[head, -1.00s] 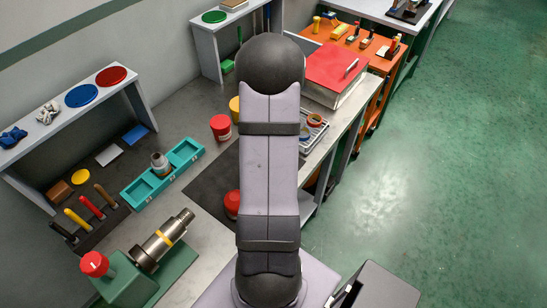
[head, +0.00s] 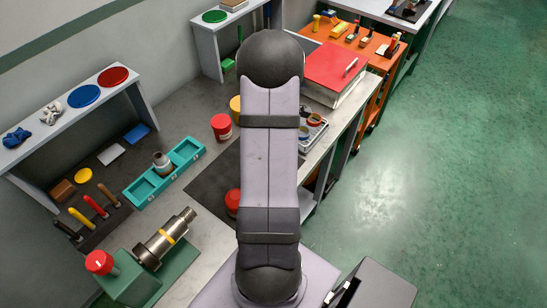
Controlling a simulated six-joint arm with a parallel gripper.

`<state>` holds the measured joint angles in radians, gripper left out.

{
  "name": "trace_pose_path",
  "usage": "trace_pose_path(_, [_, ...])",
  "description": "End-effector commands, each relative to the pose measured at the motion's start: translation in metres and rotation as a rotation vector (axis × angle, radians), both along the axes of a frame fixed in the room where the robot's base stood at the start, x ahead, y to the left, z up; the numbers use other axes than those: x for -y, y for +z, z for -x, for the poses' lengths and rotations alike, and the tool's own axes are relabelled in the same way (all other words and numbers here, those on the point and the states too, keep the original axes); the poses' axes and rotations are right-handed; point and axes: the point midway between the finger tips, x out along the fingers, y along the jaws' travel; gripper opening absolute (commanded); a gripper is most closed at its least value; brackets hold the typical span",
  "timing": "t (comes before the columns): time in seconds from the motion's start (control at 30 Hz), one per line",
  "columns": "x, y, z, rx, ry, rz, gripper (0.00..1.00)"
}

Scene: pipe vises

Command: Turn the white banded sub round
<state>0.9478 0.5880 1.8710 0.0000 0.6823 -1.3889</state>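A short grey-and-pale piece with a darker top (head: 161,161) stands upright in the middle of the teal compartment tray (head: 143,195). It may be the white banded sub, but its band is too small to tell. My arm stands upright through the middle of the view. My gripper does not show, and the arm hides part of the bench behind it.
Screwdriver-like tools (head: 95,205) lie left of the teal tray. Red pots (head: 221,127) stand by a dark mat (head: 211,183). A shelf (head: 68,105) rises at the left. A red binder (head: 333,70) and a small tray with rings (head: 313,128) lie right of the arm.

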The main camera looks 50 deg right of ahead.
Motion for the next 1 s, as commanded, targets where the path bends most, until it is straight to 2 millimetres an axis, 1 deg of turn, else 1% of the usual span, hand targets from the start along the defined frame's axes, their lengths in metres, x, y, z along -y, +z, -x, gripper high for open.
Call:
trace_pose_path(0.23, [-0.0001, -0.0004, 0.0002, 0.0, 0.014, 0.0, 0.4])
trace_pose_path(0.4, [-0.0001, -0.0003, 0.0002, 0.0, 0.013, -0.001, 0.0])
trace_pose_path(1.0, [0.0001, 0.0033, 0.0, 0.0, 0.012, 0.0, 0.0])
